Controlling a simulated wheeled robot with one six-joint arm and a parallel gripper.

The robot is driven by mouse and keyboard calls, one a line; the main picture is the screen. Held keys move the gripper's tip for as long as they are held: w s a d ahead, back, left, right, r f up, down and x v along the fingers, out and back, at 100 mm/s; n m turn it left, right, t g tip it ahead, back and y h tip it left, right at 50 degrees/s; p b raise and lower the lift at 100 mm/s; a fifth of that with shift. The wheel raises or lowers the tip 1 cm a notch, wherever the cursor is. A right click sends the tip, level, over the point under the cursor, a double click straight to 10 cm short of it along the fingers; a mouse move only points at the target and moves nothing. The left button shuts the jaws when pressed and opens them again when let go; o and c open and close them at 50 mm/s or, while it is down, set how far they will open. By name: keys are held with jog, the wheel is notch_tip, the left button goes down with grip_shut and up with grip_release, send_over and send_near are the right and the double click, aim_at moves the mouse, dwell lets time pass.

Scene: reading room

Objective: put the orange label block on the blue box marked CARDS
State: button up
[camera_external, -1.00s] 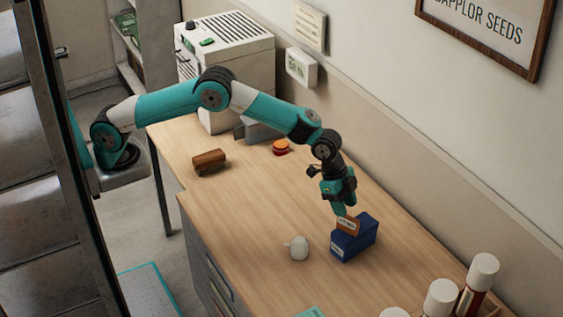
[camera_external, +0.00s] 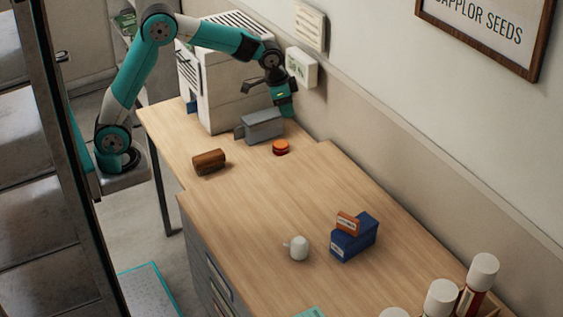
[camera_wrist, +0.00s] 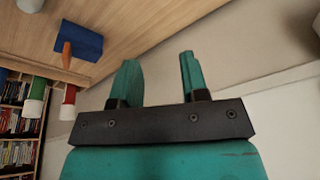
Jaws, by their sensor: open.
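The orange label block (camera_external: 347,223) rests on top of the blue box (camera_external: 357,240), toward its left end, on the right part of the desk. The blue box has a small pale label on its front; the lettering is too small to read. In the wrist view the blue box (camera_wrist: 82,40) shows at the upper left, with the orange block (camera_wrist: 66,54) at its edge. My gripper (camera_external: 285,108) is far from both, raised near the white machine at the back of the desk. In the wrist view my gripper (camera_wrist: 158,75) has its two fingers apart with nothing between them.
A grey box (camera_external: 262,125), a round orange-red item (camera_external: 281,148) and a brown roll (camera_external: 209,161) lie at the back. A white cup (camera_external: 299,247) stands left of the blue box. White-capped tubes (camera_external: 483,271) stand at the front right. The middle of the desk is clear.

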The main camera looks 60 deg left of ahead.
jog(key=s+a+r+n+y, duration=0.1)
jog(key=s+a+n, duration=0.2)
jog(key=s+a, duration=0.35)
jog(key=s+a+r+n+y, duration=0.1)
jog(key=s+a+n, duration=0.15)
jog(key=a, duration=0.75)
jog(key=s+a+n+g+y, duration=0.1)
jog(key=s+a+n, duration=0.1)
jog(key=s+a, duration=0.2)
jog(key=s+a+n+g+y, duration=0.1)
jog(key=s+a, duration=0.3)
jog(key=s, duration=0.7)
jog(key=s+a+f+n+g+y, duration=0.1)
jog(key=s+a+n, duration=0.3)
jog(key=s, duration=0.3)
jog(key=shift+s+a, duration=0.25)
jog(key=shift+a, duration=0.15)
